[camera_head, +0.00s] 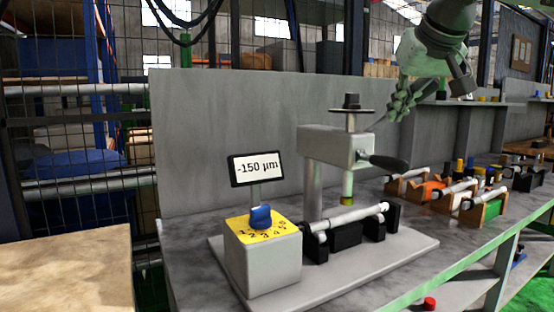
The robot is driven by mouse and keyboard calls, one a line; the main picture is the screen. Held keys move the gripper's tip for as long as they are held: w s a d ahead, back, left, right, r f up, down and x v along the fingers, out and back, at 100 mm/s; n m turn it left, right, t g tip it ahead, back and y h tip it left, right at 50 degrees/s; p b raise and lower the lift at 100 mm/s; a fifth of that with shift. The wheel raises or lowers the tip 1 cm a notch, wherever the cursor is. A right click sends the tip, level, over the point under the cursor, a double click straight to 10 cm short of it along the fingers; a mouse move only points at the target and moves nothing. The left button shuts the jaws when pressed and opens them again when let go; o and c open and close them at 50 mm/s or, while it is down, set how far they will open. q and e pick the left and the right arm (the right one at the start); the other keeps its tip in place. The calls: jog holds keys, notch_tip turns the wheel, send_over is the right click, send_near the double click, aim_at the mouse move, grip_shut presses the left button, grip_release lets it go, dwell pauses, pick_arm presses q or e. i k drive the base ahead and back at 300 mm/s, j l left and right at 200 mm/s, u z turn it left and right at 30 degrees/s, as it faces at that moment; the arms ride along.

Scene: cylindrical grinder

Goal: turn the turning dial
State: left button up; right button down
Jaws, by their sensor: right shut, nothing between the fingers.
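The turning dial is a blue knob (260,216) on a yellow numbered plate, on top of a grey box (263,262) at the front of the bench. A small display (256,168) behind it reads "-150 µm". My right gripper (398,106) is at the upper right, shut and empty, beside and behind the grey press-like head (335,147). It is well apart from the dial, up and to the right of it. My left gripper is not in view.
A metal rod (346,218) lies on black supports right of the dial box, under the press-like head with its black handle (388,162). Several wooden holders (484,208) stand along the bench to the right. A grey panel (220,130) rises behind.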

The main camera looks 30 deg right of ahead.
aim_at(261, 218)
jog(key=k+j, duration=0.3)
jog(key=k, duration=0.15)
jog(key=k+j, duration=0.3)
jog(key=k, duration=0.15)
